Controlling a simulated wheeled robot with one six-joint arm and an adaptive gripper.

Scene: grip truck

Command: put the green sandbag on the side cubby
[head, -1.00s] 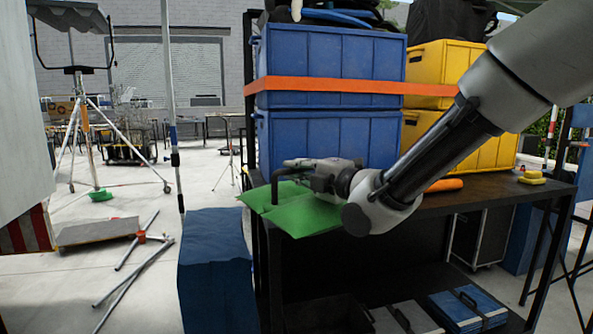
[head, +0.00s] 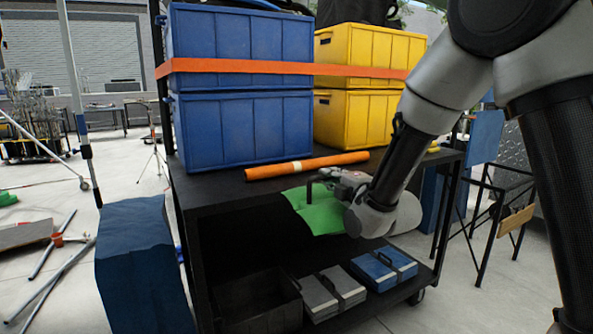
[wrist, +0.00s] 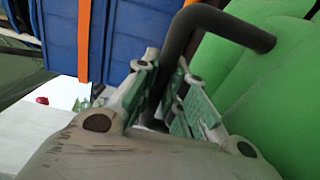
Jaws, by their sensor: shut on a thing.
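The green sandbag (head: 316,213) hangs from my gripper (head: 325,180) in front of the cart's near edge, a little below the top shelf level. In the wrist view my gripper (wrist: 165,88) is shut on the bag's black handle (wrist: 212,20), with the green bag (wrist: 285,95) at the right. The bag's far side is partly hidden by my arm. The black cart (head: 225,197) has a dark open space under its top shelf. No part is clearly marked as the side cubby.
Blue crates (head: 240,130) and yellow crates (head: 365,118) stand strapped on the cart. An orange roll (head: 305,166) lies on the top shelf. Below are a black bin (head: 258,305), grey cases (head: 330,293) and a blue case (head: 384,265). A blue block (head: 143,265) stands at left.

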